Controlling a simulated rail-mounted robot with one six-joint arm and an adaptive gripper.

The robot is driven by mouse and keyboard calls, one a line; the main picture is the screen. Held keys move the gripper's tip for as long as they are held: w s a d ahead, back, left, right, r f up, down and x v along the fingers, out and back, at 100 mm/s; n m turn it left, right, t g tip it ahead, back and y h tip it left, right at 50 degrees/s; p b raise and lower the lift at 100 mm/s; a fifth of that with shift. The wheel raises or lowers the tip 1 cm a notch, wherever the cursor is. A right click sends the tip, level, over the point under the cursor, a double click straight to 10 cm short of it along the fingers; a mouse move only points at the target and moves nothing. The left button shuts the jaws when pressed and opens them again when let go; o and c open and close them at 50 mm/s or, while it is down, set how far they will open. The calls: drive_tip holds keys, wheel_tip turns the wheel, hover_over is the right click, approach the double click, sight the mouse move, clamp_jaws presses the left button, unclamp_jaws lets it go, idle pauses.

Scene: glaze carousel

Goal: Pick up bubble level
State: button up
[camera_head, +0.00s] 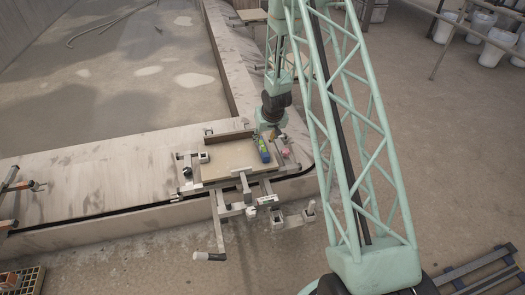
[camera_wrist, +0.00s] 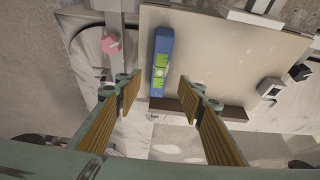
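The bubble level is a short blue bar with bright green parts. In the wrist view the bubble level (camera_wrist: 161,62) lies on a pale board (camera_wrist: 215,60), near the board's left edge. In the head view the bubble level (camera_head: 263,149) lies at the right side of the board (camera_head: 225,160). In the wrist view my gripper (camera_wrist: 158,90) is open and empty, its yellow-ribbed fingers spread wide, with the level beyond and between the fingertips.
A pink knob (camera_wrist: 111,45) is left of the board. A dark brown strip (camera_wrist: 196,108) runs along the board's edge nearest my gripper. Metal clamps with a black knob (camera_wrist: 299,72) sit at the right. The board rests on a concrete wall (camera_head: 100,170).

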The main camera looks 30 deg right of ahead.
sight(263, 146)
drive_tip(key=shift+b+x, duration=0.35)
drive_tip(key=shift+x, duration=2.1)
drive_tip(key=shift+b+x, duration=0.65)
drive_tip(key=shift+x, duration=1.9)
drive_tip(key=shift+s, duration=0.1)
drive_tip(key=c, duration=1)
drive_tip(key=shift+r+p, duration=0.6)
drive_tip(key=shift+r, duration=1.15)
drive_tip(key=s+a, duration=0.1)
drive_tip(key=s, duration=0.4)
drive_tip(key=s+a+r, duration=0.1)
drive_tip(key=s+a, duration=0.1)
drive_tip(key=s, duration=0.3)
drive_tip(key=s+a+p, duration=0.1)
drive_tip(key=s, duration=0.4)
drive_tip(key=shift+s+a+r, duration=0.15)
drive_tip(key=shift+a+r, duration=0.05)
drive_tip(key=shift+r, duration=0.05)
